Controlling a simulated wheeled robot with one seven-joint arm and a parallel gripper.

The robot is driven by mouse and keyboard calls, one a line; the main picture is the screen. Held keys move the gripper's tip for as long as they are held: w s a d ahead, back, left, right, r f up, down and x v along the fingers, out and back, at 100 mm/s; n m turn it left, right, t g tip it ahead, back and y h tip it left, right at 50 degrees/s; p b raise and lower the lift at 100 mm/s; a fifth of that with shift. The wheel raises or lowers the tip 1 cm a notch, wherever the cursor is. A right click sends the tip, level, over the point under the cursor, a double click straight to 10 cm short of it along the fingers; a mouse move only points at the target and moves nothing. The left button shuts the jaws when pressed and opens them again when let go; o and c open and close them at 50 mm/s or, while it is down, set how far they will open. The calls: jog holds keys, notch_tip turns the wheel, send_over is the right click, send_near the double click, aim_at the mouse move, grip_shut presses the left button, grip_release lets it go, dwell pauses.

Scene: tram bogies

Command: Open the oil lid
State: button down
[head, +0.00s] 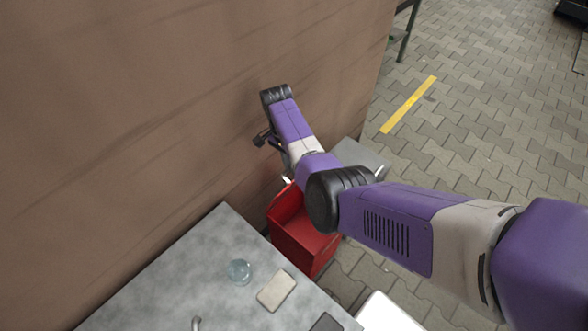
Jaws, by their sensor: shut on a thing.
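A red box (300,238) stands on the paving against the brown wall, just beyond the grey table. Its near part shows, and my arm covers part of its far side. I cannot make out the oil lid clearly. My arm reaches over the box toward the wall and bends down at the wrist. My gripper (284,160) is partly in view beside the forearm, above the far side of the box. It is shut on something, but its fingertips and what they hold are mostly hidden.
The brown wall (150,110) is close on the left. A grey table (190,275) in front bears a glass (238,271) and a beige flat item (276,290). A grey surface (362,156) lies behind my arm. Open paving (470,110) with a yellow strip (408,104) is at the right.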

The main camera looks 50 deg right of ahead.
jog(key=shift+s+a+f, duration=0.15)
jog(key=shift+a+f, duration=0.05)
jog(key=shift+f, duration=0.1)
jog(key=c, duration=1.4)
grip_release()
jog(key=shift+o, duration=0.2)
jog(key=shift+d+r, duration=0.1)
jog(key=shift+r, duration=0.1)
jog(key=shift+w+r, duration=0.2)
jog(key=shift+r, duration=0.05)
notch_tip(320, 180, up, 7)
jog(key=w, duration=0.1)
jog(key=shift+f+p, duration=0.1)
jog(key=shift+p, duration=0.2)
